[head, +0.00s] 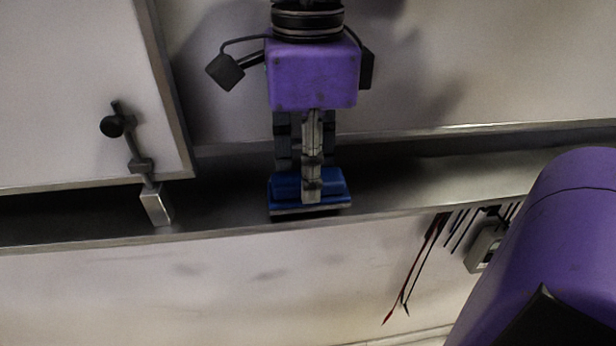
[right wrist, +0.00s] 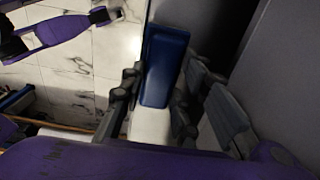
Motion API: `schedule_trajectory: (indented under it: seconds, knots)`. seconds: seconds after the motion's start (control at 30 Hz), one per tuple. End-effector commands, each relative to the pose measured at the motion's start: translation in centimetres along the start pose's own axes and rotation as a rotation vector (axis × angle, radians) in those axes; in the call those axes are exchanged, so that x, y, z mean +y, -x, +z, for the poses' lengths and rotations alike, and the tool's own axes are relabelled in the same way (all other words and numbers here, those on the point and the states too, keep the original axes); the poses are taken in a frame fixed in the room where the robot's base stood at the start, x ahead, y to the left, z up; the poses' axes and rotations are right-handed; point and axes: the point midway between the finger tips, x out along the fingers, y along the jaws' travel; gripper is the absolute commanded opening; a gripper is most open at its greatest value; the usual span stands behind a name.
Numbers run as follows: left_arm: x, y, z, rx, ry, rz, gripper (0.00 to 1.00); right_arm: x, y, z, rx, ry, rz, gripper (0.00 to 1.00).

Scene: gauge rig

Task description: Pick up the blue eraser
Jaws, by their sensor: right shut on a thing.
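The blue eraser (head: 334,187) is a blue block with a pale underside, at the middle of the metal ledge in the head view. My right gripper (head: 303,188) points down over it with its fingers shut on it. In the right wrist view the eraser (right wrist: 165,70) shows between the two dark fingers of the gripper (right wrist: 152,103). The eraser is at ledge height; I cannot tell whether its underside touches the ledge. The fingers hide part of its near face.
A dark jointed stand with a knob and metal block base (head: 157,206) stands on the ledge (head: 235,222) to the left. A pale board (head: 75,90) is behind it. Red and black leads (head: 418,262) and a grey box (head: 484,249) hang below the ledge at right. The ledge right of the eraser is clear.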

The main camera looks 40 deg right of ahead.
Motion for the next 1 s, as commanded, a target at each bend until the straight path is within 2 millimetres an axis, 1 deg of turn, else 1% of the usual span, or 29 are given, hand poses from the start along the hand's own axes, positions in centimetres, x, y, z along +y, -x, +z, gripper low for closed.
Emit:
schedule_trajectory:
  seconds: [0.03, 0.07, 0.13, 0.37, 0.4, 0.5, 0.6, 0.7, 0.83, 1.0]
  knots:
    - [0.0, 0.0, -0.1, 0.001, 0.000, 0.000, 0.00, -0.1, 1.0, 0.1, -0.004, 0.000, -0.005, 0.03]
    - [0.0, 0.1, -0.1, 0.002, 0.000, 0.000, 0.00, 0.0, 1.5, 0.1, -0.004, 0.000, -0.005, 0.03]
    - [0.0, 0.1, -0.2, 0.003, 0.000, 0.000, 0.00, 0.9, 2.8, 0.0, -0.005, 0.005, -0.007, 0.03]
    - [0.0, 0.1, -0.6, 0.009, 0.001, 0.001, 0.00, 5.5, 8.0, -0.3, -0.005, 0.005, -0.008, 0.03]
    - [0.0, 0.0, -0.5, 0.008, 0.000, 0.001, 0.00, 6.7, 8.2, -0.4, -0.003, 0.006, -0.007, 0.03]
    - [0.1, -0.1, -0.4, 0.007, 0.000, 0.001, 0.00, 9.1, 9.2, -0.6, -0.002, 0.005, -0.006, 0.03]
    - [0.1, -0.2, -0.4, 0.008, -0.001, 0.002, 0.00, 11.0, 10.1, -0.7, -0.001, 0.003, -0.005, 0.03]
    - [0.1, -0.3, -0.5, 0.009, -0.001, 0.002, 0.00, 12.5, 10.7, -0.8, -0.001, 0.003, -0.004, 0.03]
    - [0.1, -0.3, -0.5, 0.010, -0.002, 0.003, 0.00, 13.6, 11.2, -0.9, -0.001, 0.001, -0.003, 0.03]
    - [0.1, -0.3, -0.6, 0.010, -0.002, 0.003, 0.00, 14.1, 11.3, -0.9, 0.000, 0.001, 0.000, 0.03]
